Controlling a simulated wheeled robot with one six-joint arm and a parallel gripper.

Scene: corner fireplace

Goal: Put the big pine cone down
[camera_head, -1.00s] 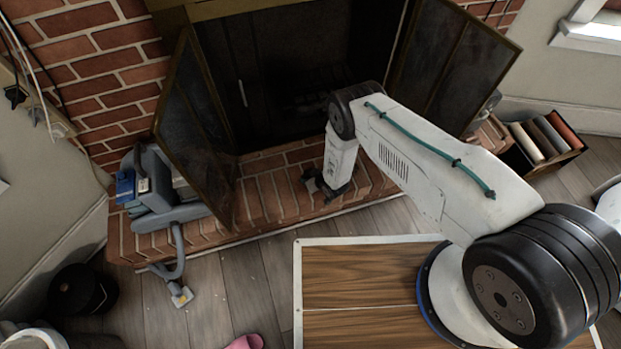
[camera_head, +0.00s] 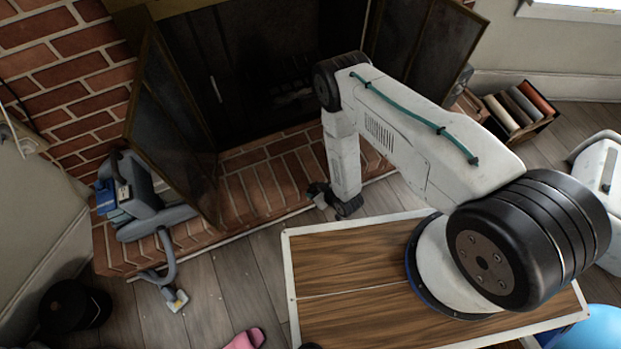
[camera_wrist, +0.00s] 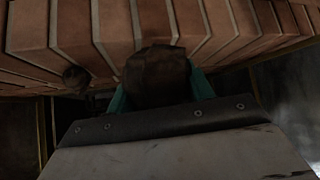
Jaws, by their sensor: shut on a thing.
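My gripper (camera_wrist: 160,90) shows in the wrist view with teal fingers either side of a big brown pine cone (camera_wrist: 158,75), and it is shut on the cone. In the wrist view the cone appears against the brick hearth (camera_wrist: 215,30); I cannot tell whether it touches the bricks. In the head view my gripper (camera_head: 322,195) is low, by the front edge of the hearth (camera_head: 262,188), and the cone cannot be made out there. A small round brown thing (camera_wrist: 75,78), perhaps a smaller pine cone, lies left of the held cone in the wrist view.
The fireplace stands open, with a left glass door (camera_head: 170,120) and a right one (camera_head: 425,50). A grey-blue vacuum cleaner (camera_head: 150,205) sits on the hearth's left end. A box of books (camera_head: 520,110) is at the right. A pink slipper (camera_head: 243,340) lies on the wooden floor.

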